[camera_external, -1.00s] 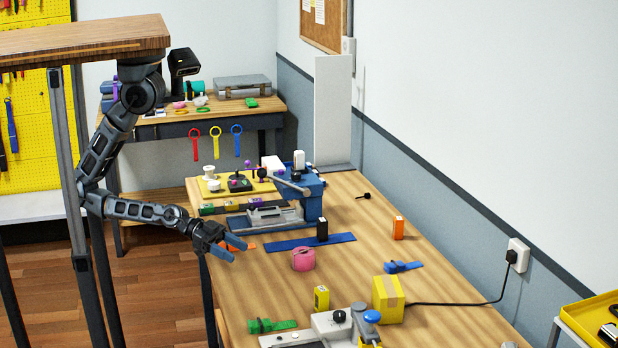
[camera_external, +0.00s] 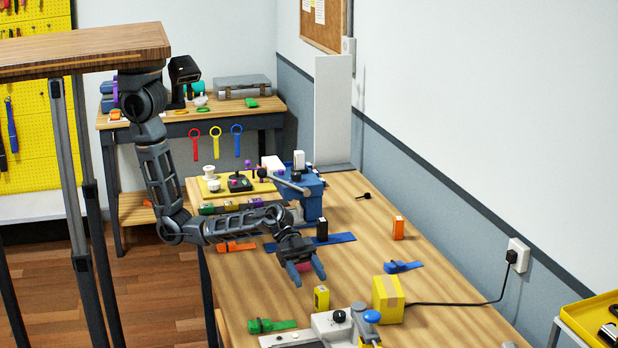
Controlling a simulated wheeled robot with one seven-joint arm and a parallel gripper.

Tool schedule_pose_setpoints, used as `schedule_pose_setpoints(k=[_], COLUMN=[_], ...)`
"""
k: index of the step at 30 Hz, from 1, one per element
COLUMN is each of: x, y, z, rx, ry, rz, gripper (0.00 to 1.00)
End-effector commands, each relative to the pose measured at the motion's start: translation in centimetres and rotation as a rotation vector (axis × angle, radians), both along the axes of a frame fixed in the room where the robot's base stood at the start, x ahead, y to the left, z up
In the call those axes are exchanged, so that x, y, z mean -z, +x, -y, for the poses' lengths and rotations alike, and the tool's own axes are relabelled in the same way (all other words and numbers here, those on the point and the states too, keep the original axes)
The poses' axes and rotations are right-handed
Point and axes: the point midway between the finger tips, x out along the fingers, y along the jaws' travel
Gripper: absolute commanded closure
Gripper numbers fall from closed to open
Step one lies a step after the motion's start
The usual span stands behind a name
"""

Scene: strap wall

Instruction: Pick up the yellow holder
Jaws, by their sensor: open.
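The small upright yellow holder (camera_external: 321,298) stands on the wooden workbench, near the front middle in the external view. It has a dark mark on its face. My gripper (camera_external: 309,279) is open and empty, with its blue fingers spread and pointing down toward the front. It appears just above and behind the yellow holder in the picture, apart from it. Its exact height over the bench is hard to tell.
A grey device (camera_external: 335,328) with knobs stands in front. A green strap piece (camera_external: 270,325) lies left. An orange block (camera_external: 398,228) stands farther back.

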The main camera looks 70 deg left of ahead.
Motion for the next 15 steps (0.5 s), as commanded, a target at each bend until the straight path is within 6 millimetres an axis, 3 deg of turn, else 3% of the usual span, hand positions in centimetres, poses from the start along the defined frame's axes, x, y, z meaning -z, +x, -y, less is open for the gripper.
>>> schedule_pose_setpoints(k=[5,15], x=[-0.4,1.0], y=[1.1,1.5], z=[0.6,3.5], rx=[0.018,0.020], ry=[-0.001,0.000], rz=[-0.012,-0.013], gripper=[0.38,0.38])
